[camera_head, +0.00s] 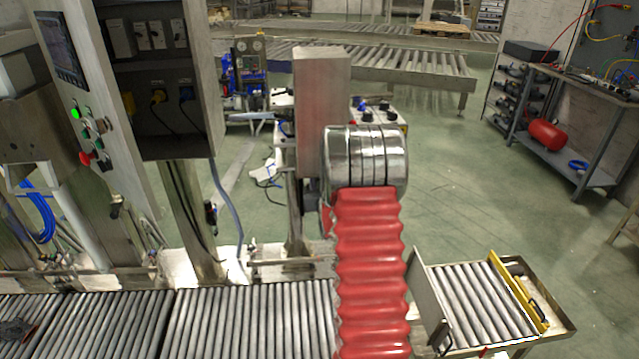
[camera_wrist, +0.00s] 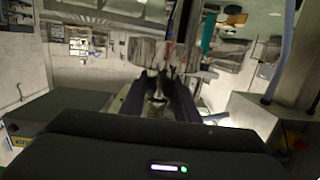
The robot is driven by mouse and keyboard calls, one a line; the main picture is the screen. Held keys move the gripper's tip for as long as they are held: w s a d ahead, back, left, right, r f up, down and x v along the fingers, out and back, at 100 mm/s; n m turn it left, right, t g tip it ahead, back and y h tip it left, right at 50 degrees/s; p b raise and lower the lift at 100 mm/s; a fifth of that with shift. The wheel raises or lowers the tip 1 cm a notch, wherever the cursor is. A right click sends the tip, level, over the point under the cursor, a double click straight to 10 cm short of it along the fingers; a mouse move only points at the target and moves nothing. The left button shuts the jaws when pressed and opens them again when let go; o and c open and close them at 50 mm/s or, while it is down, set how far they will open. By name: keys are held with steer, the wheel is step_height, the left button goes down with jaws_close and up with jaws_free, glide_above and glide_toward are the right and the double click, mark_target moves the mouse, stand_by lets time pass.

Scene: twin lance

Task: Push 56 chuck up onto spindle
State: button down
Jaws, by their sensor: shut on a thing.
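In the wrist view my gripper (camera_wrist: 157,90) has its two dark fingers closed around a small, pale metal piece, seemingly the chuck (camera_wrist: 157,86). It is dim and small, and no number 56 is readable. Shiny metal surfaces stand just beyond the fingertips. I cannot make out the spindle among them, or whether the chuck touches it. In the head view my gripper and the chuck are hidden behind the red ribbed sleeve and banded steel cylinder, seemingly my own arm, beside an upright steel housing (camera_head: 322,110).
A roller conveyor (camera_head: 250,318) runs along the lower left. A control cabinet (camera_head: 160,80) with a screen and buttons stands above it. A small roller section (camera_head: 482,305) with a yellow bar lies at lower right. A workbench (camera_head: 590,90) stands at right. Green floor between is open.

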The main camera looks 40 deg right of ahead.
steer(key=shift+r, duration=0.4)
steer(key=c, duration=1.3)
jaws_free()
steer(key=shift+f, duration=0.2)
steer(key=v, duration=1.3)
steer(key=shift+s+a+r, duration=0.1)
steer(key=shift+s+a, duration=0.1)
steer(key=shift+s, duration=0.15)
